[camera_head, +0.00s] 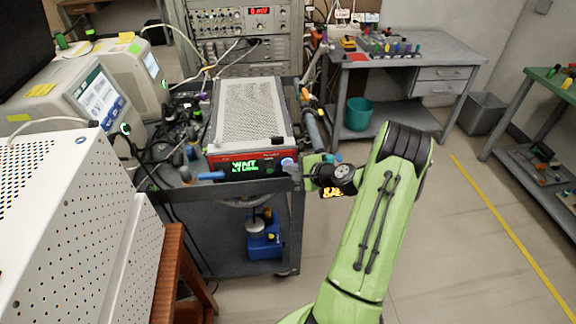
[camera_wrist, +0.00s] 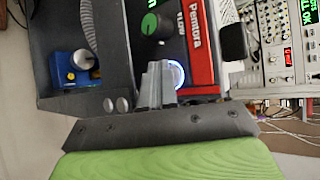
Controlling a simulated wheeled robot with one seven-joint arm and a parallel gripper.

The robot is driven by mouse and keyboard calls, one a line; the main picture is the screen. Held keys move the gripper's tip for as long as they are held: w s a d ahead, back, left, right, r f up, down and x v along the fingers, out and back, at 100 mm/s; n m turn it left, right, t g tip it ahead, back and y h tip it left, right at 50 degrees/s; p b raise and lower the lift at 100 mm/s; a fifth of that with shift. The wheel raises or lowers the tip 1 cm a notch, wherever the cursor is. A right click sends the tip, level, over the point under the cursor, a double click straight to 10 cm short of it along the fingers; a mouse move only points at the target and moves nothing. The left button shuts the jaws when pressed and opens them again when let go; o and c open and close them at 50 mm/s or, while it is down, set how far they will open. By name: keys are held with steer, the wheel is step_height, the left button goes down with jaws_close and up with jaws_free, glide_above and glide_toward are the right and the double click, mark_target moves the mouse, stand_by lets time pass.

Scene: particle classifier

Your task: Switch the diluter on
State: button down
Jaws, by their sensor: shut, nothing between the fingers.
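A red-fronted instrument with a pale perforated top (camera_head: 250,112) sits on the cart. Its front has a glowing green display (camera_head: 243,167). A round button with a blue-white lit ring (camera_wrist: 178,76) is beside the knob. I cannot read the word diluter on it. My gripper (camera_wrist: 160,68) is shut and empty, with its fingertips at the lit button and partly covering it. I cannot tell whether they touch. In the head view the button (camera_head: 288,163) shows just left of my wrist.
The cart (camera_head: 290,225) carries cables and tools left of the instrument. A blue device (camera_head: 264,240) stands on its lower shelf. A white perforated cabinet (camera_head: 60,220) is at the left. A grey workbench (camera_head: 420,72) stands behind.

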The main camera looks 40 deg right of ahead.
steer(key=shift+s+a+b, duration=0.3)
steer(key=shift+s+a, duration=0.4)
steer(key=shift+s, duration=0.35)
steer(key=s+a, duration=0.1)
steer(key=s, duration=0.1)
steer(key=s+a+b, duration=0.1)
steer(key=s, duration=0.1)
steer(key=shift+a, duration=0.4)
stand_by(0.4)
